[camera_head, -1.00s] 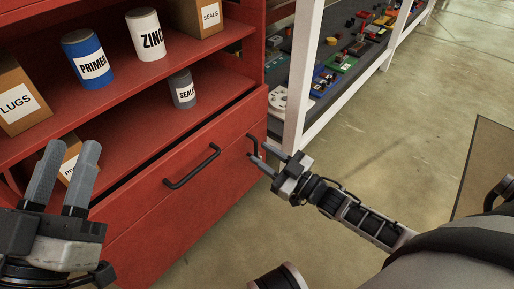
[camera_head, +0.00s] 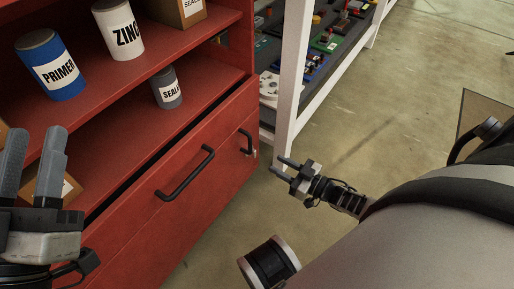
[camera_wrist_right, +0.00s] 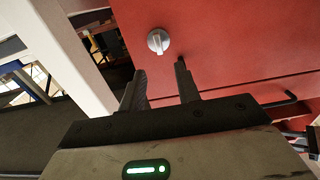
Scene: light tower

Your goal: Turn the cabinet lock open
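A small grey lock knob (camera_wrist_right: 158,41) sits on the red cabinet face in the right wrist view, just beyond my fingertips. The red cabinet (camera_head: 222,148) fills the left of the head view. My right gripper (camera_head: 280,166) is open and empty, to the right of the cabinet front. In the wrist view its two fingers (camera_wrist_right: 160,70) are apart, pointing toward the knob without visible contact. My left gripper (camera_head: 36,135) is at the lower left in front of the shelves, fingers apart and empty. The lock is too small to make out clearly in the head view.
A white-framed rack (camera_head: 290,88) stands beside the cabinet. The floor (camera_head: 350,130) to the right is open.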

